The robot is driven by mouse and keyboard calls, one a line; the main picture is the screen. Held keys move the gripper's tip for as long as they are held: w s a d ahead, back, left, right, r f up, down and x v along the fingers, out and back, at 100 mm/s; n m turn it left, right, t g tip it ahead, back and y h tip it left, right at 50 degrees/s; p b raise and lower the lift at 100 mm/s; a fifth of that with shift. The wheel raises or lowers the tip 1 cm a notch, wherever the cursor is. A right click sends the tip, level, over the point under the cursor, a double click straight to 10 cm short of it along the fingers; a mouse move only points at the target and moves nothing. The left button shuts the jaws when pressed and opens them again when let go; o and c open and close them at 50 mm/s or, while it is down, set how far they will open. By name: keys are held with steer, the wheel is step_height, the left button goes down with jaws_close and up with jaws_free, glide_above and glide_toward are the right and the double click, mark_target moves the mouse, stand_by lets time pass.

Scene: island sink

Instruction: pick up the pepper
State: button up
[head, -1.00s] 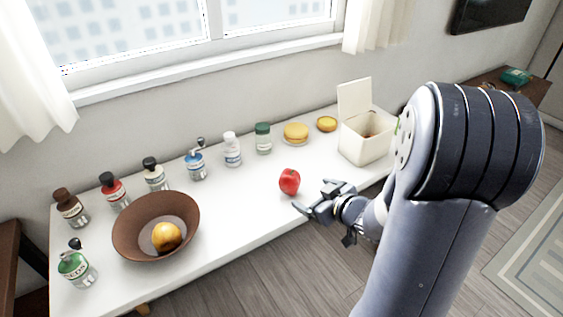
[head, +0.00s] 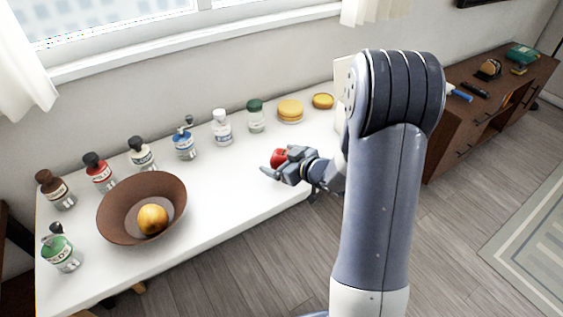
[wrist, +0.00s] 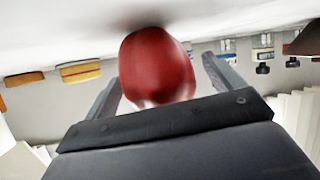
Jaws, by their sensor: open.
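The red, rounded pepper (head: 278,157) sits on the white table near its front edge in the head view, partly hidden by my gripper (head: 279,163). In the wrist view the pepper (wrist: 157,65) is large, a little blurred, and lies between the two grey fingers. My gripper is open, with one finger on each side of the pepper. A gap shows between the pepper and the right finger in the wrist view. I cannot tell whether the left finger touches it.
A brown bowl (head: 112,215) holding an orange-yellow fruit (head: 152,219) stands at the left of the white table (head: 215,206). Several bottles line the back, including a green-capped jar (head: 256,116). A burger-like item (head: 290,110) is behind the pepper. My arm mostly hides a white box.

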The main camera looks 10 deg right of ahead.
steer(key=shift+x, duration=0.8)
steer(key=shift+c, duration=0.3)
steer(key=c, duration=1.1)
